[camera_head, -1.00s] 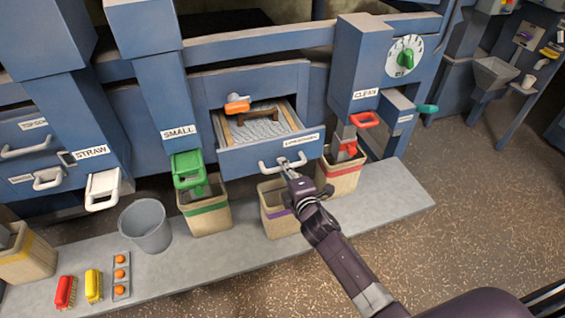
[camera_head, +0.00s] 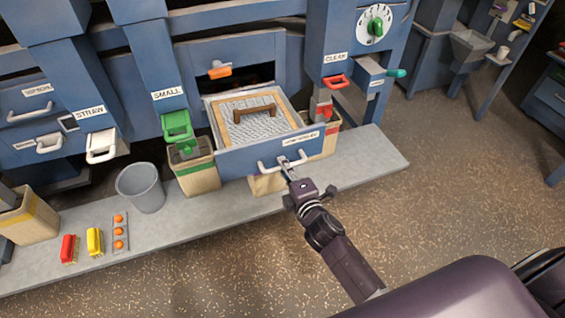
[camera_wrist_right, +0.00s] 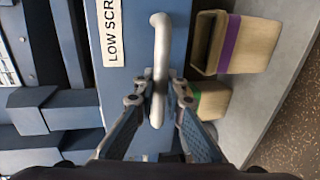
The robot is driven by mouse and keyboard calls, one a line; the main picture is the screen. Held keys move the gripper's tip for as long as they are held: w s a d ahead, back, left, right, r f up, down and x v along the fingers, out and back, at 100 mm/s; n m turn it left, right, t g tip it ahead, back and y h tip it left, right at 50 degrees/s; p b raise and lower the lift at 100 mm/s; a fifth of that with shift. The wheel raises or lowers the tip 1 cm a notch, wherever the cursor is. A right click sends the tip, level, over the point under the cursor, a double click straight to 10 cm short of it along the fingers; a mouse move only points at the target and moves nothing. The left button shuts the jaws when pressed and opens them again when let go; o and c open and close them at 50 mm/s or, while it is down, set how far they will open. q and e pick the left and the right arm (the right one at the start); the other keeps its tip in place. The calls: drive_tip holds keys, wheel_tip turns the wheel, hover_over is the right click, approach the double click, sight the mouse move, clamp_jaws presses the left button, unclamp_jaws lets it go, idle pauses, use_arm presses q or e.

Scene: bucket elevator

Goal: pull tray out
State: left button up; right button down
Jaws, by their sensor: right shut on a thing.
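The tray (camera_head: 228,160) is a blue-fronted drawer with a white bar handle (camera_head: 270,166) and a wood-framed mesh screen (camera_head: 262,124) inside. It stands well out of its slot in the blue machine. My right gripper (camera_head: 288,164) is shut on the white handle, near the handle's right part. In the right wrist view, the fingers close on both sides of the handle (camera_wrist_right: 159,50), beside a label that reads "LOW SCR", cut off by the frame. My left gripper is not in view.
Bins stand below on a grey ledge (camera_head: 365,160), one partly hidden under the tray. A grey bucket (camera_head: 141,188), a red brush (camera_head: 69,248) and a yellow brush (camera_head: 94,240) are at left. The floor (camera_head: 450,190) at right is clear.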

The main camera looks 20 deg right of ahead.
drive_tip(key=shift+s, duration=0.1)
idle(0.3)
drive_tip(key=c, duration=2)
unclamp_jaws()
drive_tip(key=shift+o, duration=0.2)
drive_tip(key=shift+s, duration=0.1)
drive_tip(key=v, duration=1.1)
drive_tip(key=shift+s, duration=0.35)
